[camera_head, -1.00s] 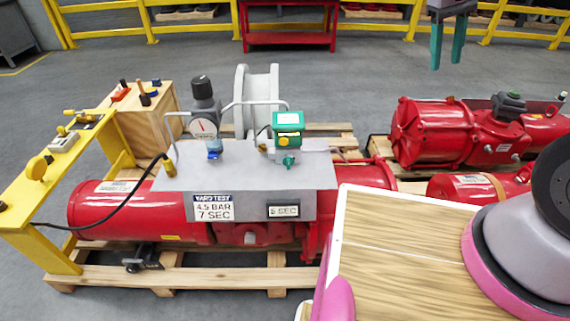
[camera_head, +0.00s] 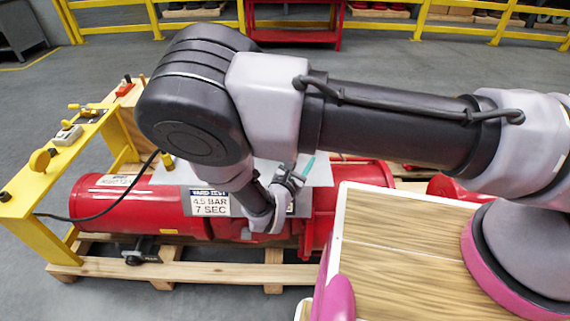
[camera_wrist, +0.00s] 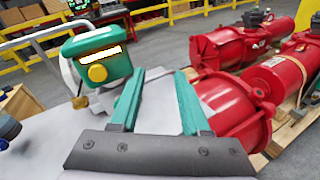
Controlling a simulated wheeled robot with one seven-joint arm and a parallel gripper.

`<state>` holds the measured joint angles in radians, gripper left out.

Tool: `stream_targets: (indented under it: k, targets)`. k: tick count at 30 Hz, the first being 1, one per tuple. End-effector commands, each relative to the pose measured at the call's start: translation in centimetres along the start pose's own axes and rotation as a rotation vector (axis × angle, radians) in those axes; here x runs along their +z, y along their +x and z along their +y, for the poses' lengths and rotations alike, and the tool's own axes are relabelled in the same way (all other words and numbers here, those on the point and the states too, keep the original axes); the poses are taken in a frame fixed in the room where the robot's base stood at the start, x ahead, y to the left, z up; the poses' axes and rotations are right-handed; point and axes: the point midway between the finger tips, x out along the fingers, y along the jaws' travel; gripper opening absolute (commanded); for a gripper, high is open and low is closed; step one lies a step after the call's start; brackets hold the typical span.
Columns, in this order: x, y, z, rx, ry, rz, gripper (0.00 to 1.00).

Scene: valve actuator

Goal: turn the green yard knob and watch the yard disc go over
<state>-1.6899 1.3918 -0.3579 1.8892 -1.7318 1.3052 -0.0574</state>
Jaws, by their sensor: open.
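The green box (camera_wrist: 98,55) with a pale label strip and a round yellow piece (camera_wrist: 97,73) on its face stands on the grey top plate (camera_head: 320,172), at upper left in the wrist view. My gripper (camera_wrist: 170,74) has two teal fingers, apart with nothing between them. The left finger is close to the box's lower right side; I cannot tell whether they touch. The green knob cannot be made out; the gripper or box may hide it. I cannot tell whether the yellow piece is the yard disc. In the head view my arm hides the box, and one teal fingertip (camera_head: 308,167) shows.
A red cylinder (camera_head: 110,205) lies on a wooden pallet (camera_head: 210,273), with a pressure sign (camera_head: 211,203) above. A yellow frame (camera_head: 52,190) with fittings stands at left. More red actuators (camera_wrist: 235,45) are at right in the wrist view. A wood-topped surface (camera_head: 390,240) is at lower right.

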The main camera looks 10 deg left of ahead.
Motion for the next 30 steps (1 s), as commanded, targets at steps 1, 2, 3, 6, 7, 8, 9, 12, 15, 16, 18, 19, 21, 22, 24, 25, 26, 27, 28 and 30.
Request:
stream_targets:
  k: [1, 2, 3, 6, 7, 8, 9, 12, 15, 16, 18, 19, 21, 22, 24, 25, 26, 27, 28, 30]
  targets:
    - [-2.2, -1.2, 0.2, 0.097, -0.067, -0.009, 0.46]
    - [-3.2, -1.8, 0.4, 0.147, -0.099, -0.013, 0.46]
    - [-4.5, -2.5, 0.5, 0.208, -0.137, -0.018, 0.46]
    - [-6.9, -3.9, 0.8, 0.328, -0.212, -0.028, 0.46]
    - [-7.5, -4.2, 0.8, 0.354, -0.228, -0.030, 0.46]
    - [-7.9, -4.5, 0.8, 0.377, -0.242, -0.032, 0.46]
    - [-8.4, -4.7, 0.8, 0.399, -0.256, -0.034, 0.46]
    - [-9.1, -4.9, 0.9, 0.432, -0.275, -0.037, 0.46]
    - [-9.2, -4.2, 1.3, 0.436, -0.277, -0.037, 0.46]
    - [-9.2, -3.8, 1.5, 0.435, -0.277, -0.037, 0.46]
    - [-9.1, -2.6, 1.9, 0.434, -0.276, -0.038, 0.46]
    - [-9.1, -2.1, 2.2, 0.433, -0.276, -0.038, 0.46]
    - [-9.2, -0.8, 2.8, 0.432, -0.276, -0.037, 0.46]
    - [-9.2, -0.3, 3.0, 0.432, -0.276, -0.037, 0.46]
    - [-9.2, 0.9, 3.5, 0.431, -0.276, -0.037, 0.46]
    - [-9.3, 1.4, 3.7, 0.431, -0.276, -0.037, 0.46]
    - [-9.3, 1.9, 4.0, 0.432, -0.276, -0.037, 0.46]
    - [-9.3, 2.5, 4.2, 0.432, -0.276, -0.037, 0.46]
    - [-9.3, 2.8, 4.4, 0.432, -0.276, -0.037, 0.46]
    - [-9.3, 3.6, 4.8, 0.431, -0.276, -0.036, 0.46]
